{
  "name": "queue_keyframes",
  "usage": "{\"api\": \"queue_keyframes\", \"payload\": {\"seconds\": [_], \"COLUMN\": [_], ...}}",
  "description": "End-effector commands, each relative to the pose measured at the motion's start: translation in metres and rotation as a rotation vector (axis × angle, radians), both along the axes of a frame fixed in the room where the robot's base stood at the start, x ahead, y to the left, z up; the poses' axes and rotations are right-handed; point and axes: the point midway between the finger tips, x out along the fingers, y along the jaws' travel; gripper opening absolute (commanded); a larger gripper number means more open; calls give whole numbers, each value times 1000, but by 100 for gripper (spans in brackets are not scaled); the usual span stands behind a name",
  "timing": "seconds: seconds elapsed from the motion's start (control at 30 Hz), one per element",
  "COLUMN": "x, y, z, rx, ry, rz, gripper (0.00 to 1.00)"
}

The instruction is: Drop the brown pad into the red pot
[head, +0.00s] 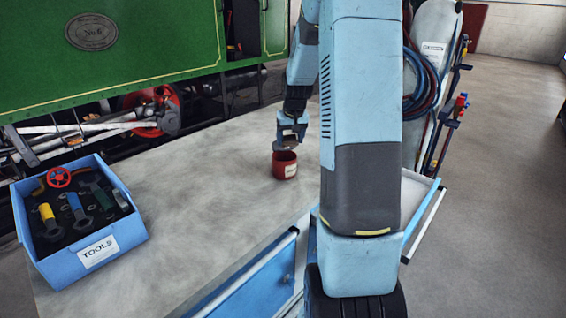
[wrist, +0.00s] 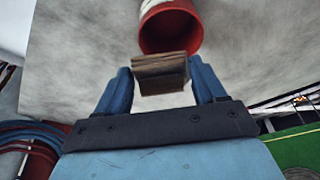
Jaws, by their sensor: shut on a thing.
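The red pot (head: 284,165) stands upright on the grey bench top, with a pale label on its side. In the wrist view the red pot (wrist: 172,32) shows its open mouth just beyond the fingertips. My gripper (head: 291,138) is right above the pot in the head view. In the wrist view my gripper (wrist: 163,80) is shut on the brown pad (wrist: 160,72), a thick layered block between the two blue fingers. The pad overlaps the near rim of the pot in that view; I cannot tell whether they touch. In the head view the pad is too small to make out clearly.
A blue tool box (head: 76,262) labelled TOOLS, holding several tools, stands on the left of the bench top (head: 200,190). The green steam tram (head: 150,40) is behind the bench. Gas bottles with hoses (head: 425,70) stand at the right. The bench between box and pot is clear.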

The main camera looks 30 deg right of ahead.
Motion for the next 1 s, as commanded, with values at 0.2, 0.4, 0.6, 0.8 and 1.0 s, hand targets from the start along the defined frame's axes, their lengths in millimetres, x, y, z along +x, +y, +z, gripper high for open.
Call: {"api": "queue_keyframes", "payload": {"seconds": [0.2,0.4,0.6,0.8,1.0], "x": [0,0,-1,-6,-17], "y": [0,0,-1,1,4], "z": [0,0,2,23,60], "rx": [0,0,0,-2,-2], "ry": [0,0,-1,-4,-5], "rz": [0,0,-1,0,0], "gripper": [89,99,99,99,99]}}
